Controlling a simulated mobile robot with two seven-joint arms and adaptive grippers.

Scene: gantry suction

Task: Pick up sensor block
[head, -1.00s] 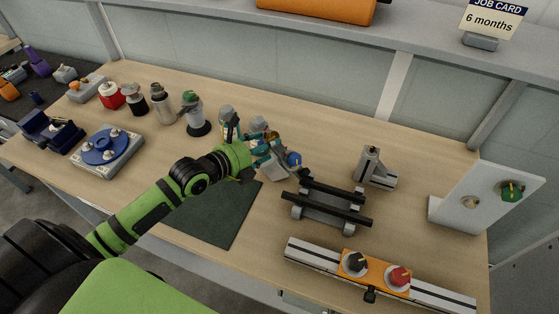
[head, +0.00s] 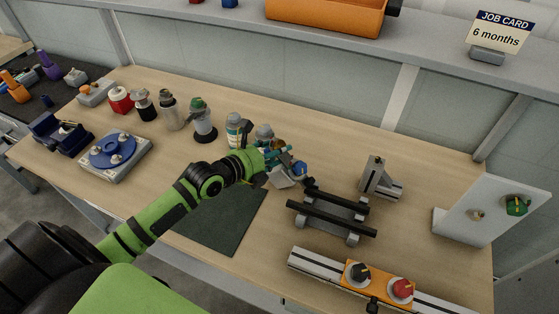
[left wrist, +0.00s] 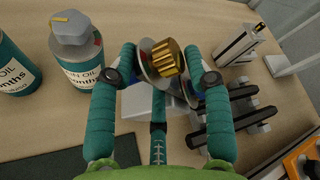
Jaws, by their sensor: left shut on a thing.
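My left gripper (head: 283,160) reaches from the left over the workbench, beyond the dark green mat. In the left wrist view its teal-padded fingers (left wrist: 165,75) are closed around a grey round-flanged piece with a ribbed brass top (left wrist: 166,55), which I take to be the sensor block. A pale grey block-shaped part (left wrist: 140,102) shows below the fingers, and it also shows in the head view (head: 283,181). The fingers hide much of it, and I cannot tell whether it is clear of the bench. My right gripper is not in view.
Oil bottles (left wrist: 78,50) stand close left of the gripper. A rack with black bars (head: 332,212) is close on the right. A grey bracket (head: 380,180), a white upright panel (head: 483,212) and a rail with knobs (head: 380,280) stand further right. The dark mat (head: 225,222) is bare.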

